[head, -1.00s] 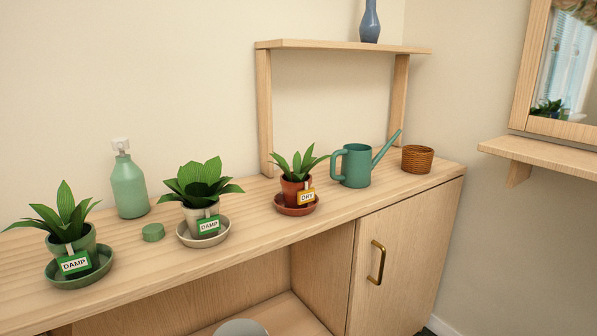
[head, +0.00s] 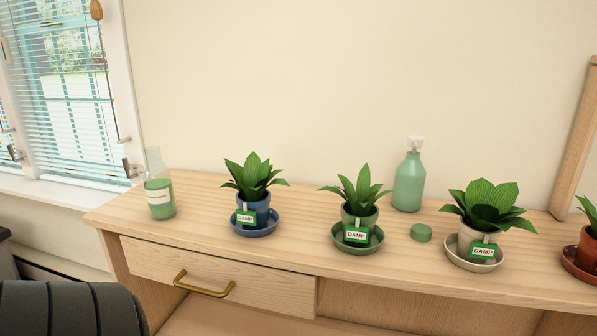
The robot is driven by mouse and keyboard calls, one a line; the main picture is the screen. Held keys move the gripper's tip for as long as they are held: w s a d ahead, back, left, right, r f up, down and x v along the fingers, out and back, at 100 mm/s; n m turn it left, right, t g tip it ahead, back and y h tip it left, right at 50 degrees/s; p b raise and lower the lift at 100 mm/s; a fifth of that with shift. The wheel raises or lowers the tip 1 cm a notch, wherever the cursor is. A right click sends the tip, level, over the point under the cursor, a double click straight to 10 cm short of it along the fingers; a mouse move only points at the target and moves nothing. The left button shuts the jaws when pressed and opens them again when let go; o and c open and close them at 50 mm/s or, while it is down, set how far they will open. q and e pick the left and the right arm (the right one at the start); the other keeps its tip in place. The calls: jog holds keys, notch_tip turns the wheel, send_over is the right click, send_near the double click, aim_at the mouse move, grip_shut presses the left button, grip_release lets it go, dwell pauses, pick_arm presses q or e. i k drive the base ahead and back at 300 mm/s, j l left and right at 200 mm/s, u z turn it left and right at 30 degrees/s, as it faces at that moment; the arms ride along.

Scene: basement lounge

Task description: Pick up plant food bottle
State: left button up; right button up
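A clear bottle with green liquid and a pale label (head: 160,197) stands upright at the left end of the wooden counter. Its top looks open, and the label is too small to read. It looks like the plant food bottle. A green bottle with a pale pump or spray top (head: 408,182) stands further right, at the back. A small round green piece, like a cap (head: 421,233), lies in front of it. Neither of my grippers shows in the head view.
On the counter (head: 300,262) several potted plants stand on saucers: a blue pot (head: 262,212), a green pot (head: 349,219) and a white pot (head: 470,240) have DAMP tags. A drawer with a brass handle (head: 205,288) is below. A window (head: 72,95) is left.

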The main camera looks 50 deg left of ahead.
aim_at(159, 192)
jog(key=u, duration=2.3)
jog(key=k+z, duration=0.15)
jog(key=z, duration=2)
jog(key=u, duration=2.2)
jog(key=l+z, duration=0.2)
jog(key=k+j, duration=0.05)
jog(key=j, duration=0.05)
